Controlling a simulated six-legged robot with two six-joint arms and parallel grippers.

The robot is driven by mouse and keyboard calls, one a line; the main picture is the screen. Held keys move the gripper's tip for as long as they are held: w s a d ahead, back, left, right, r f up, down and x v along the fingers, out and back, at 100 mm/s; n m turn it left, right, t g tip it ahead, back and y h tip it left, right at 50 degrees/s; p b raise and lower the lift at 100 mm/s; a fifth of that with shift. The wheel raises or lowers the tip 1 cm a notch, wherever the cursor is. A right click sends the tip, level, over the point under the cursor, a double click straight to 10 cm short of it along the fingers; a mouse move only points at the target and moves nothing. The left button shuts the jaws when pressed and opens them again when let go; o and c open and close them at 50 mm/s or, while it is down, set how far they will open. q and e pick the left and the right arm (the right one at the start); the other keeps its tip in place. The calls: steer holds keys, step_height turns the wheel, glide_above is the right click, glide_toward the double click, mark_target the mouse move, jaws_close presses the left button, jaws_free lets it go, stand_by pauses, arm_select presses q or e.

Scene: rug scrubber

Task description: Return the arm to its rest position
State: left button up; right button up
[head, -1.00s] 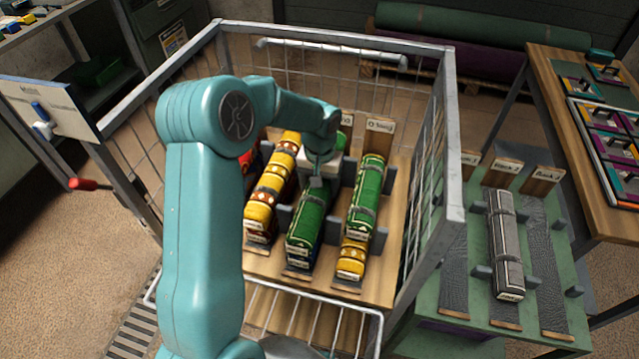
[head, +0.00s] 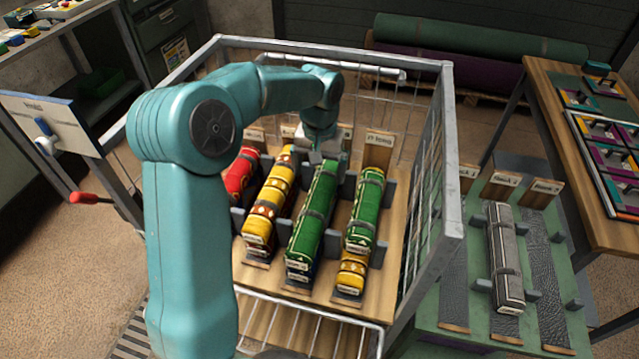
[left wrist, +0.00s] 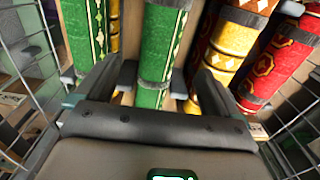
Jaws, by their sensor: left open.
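My left arm comes in from the left, and its left gripper (head: 325,155) hangs over the far part of the middle green rug roll (head: 312,220) in the wire cage. In the left wrist view the two fingers (left wrist: 155,78) are spread, with the green roll (left wrist: 158,55) showing between and beyond them. The gripper holds nothing. A second green roll (head: 366,210) lies to the right on top of a yellow roll (head: 352,272). A yellow roll (head: 268,208) and a red roll (head: 241,175) lie to the left. My right gripper is not in view.
The metal cage (head: 445,160) has wire sides and a top frame around the arm. A green stand (head: 470,325) with a grey roll (head: 505,258) is to the right. A wooden table (head: 545,95) stands behind it.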

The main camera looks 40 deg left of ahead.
arm_select(q)
steer(key=shift+r, duration=1)
